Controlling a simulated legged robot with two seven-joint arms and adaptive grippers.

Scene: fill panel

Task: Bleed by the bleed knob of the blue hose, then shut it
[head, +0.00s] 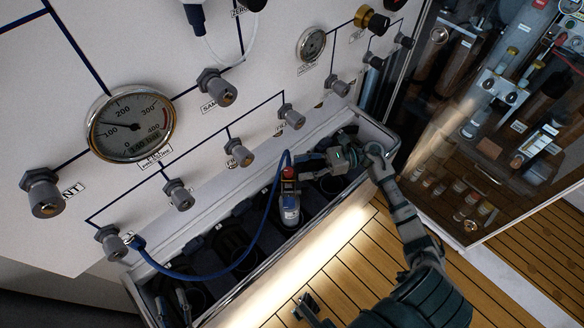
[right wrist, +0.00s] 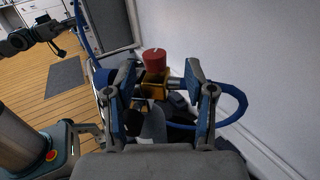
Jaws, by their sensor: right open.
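The blue hose (head: 236,268) hangs in a loop from the panel's lower left fitting to a small cylinder (head: 290,212) in the trough. A red knob (head: 289,173) tops the hose's end fitting; in the right wrist view the red knob (right wrist: 154,56) sits on a brass block (right wrist: 154,84). My right gripper (head: 311,163) is beside it. In the right wrist view my right gripper (right wrist: 158,80) is open, its fingers either side of the block, with visible gaps. My left gripper (head: 305,306) is low in the head view, away from the hose; its jaws are unclear.
The panel carries a large gauge (head: 130,123), a smaller gauge (head: 311,44) and several grey knobs. The trough (head: 252,285) holds dark cylinder wells. A glass-fronted cabinet (head: 480,130) stands at right. The plank floor (head: 350,262) is open in front.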

